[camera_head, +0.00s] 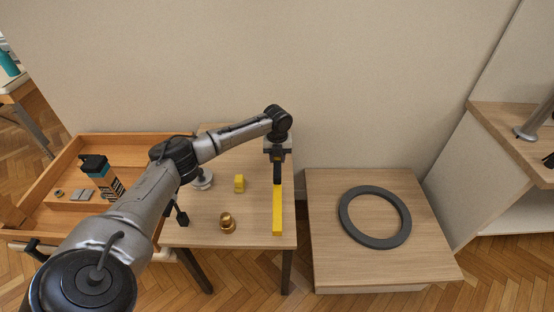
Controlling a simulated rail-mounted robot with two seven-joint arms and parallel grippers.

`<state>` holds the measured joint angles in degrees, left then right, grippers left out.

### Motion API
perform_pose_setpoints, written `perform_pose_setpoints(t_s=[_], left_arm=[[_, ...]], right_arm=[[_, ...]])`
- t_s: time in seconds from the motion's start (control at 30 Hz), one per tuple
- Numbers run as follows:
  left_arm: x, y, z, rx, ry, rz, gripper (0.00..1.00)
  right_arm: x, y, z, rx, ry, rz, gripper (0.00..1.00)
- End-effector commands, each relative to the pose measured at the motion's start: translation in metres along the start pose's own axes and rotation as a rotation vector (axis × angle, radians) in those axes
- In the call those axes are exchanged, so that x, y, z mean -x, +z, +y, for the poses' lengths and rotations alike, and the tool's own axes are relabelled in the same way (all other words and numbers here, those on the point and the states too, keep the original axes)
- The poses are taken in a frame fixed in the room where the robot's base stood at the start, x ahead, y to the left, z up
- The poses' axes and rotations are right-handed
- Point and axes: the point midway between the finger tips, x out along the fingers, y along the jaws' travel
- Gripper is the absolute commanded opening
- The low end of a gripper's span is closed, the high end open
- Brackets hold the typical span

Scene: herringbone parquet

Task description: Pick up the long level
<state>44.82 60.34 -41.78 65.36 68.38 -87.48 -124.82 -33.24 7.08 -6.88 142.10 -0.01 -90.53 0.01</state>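The long level (277,212) is a narrow yellow bar on the wooden table (258,225), near its right edge, pointing away from me. My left gripper (277,170) is pointing down at the far end of the level. The gripper and its dark fingers cover that end, so I cannot tell whether they touch the bar or are closed on it. A short yellow piece (239,183) lies apart, to the left of the level. My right gripper is not in view.
A brass knob-like object (228,223) and a silver object (203,181) are on the same table. A wooden tray (90,146) with a bottle (101,175) is at left. A dark ring (347,222) lies on the low table (325,268) at right. A wall stands close behind.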

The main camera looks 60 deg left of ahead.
Motion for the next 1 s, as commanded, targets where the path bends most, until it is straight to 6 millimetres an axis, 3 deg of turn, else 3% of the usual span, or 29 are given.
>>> perform_pose_setpoints(t_s=[0.03, 0.2, 0.5, 0.7, 1.0], left_arm=[[0.01, -0.011, -0.005, -0.008, 0.0, 0.002, 0.0], [0.032, -0.043, -0.018, -0.009, 0.001, 0.002, 0.0], [0.057, -0.087, -0.037, -0.006, 0.0, 0.003, 0.0], [0.065, -0.101, -0.043, -0.004, 0.0, 0.002, 0.0], [0.066, -0.106, -0.045, -0.003, 0.0, 0.001, 0.0]], right_arm=[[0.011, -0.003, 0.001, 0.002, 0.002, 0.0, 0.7], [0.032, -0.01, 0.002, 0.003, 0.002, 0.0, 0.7], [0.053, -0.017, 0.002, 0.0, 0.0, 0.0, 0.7], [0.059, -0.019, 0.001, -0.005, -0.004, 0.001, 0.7], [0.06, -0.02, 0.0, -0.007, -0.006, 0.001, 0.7]])
